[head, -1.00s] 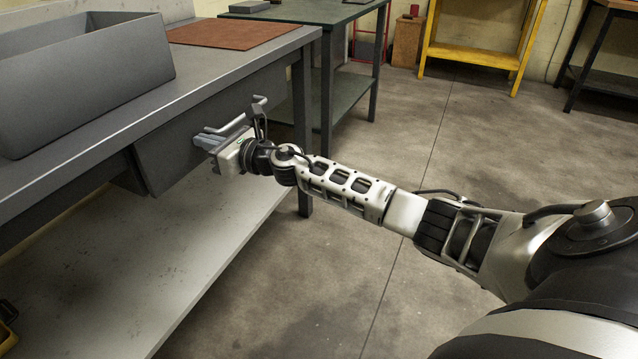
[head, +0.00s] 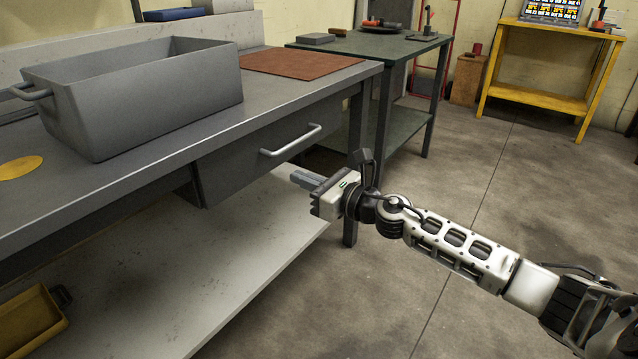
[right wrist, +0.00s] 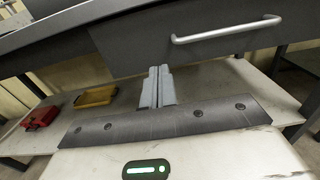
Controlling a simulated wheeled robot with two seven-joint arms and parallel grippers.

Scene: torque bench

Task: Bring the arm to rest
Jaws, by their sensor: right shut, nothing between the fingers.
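My right gripper (head: 304,180) is shut and empty in the head view, in front of and a little below the drawer handle (head: 291,141). It is apart from the handle. The right arm reaches in from the lower right. In the right wrist view the shut fingers (right wrist: 158,88) point forward under the bench, and the handle (right wrist: 228,31) shows above and to the right of them. The grey drawer (head: 250,150) under the bench top looks closed. My left gripper is not in view.
A grey metal bin (head: 150,98) and a brown mat (head: 300,62) are on the bench (head: 200,138). A lower shelf (head: 180,275) holds a yellow tray (head: 28,325); a red object (right wrist: 40,118) shows in the wrist view. A green table (head: 385,47) stands behind. Open floor lies right.

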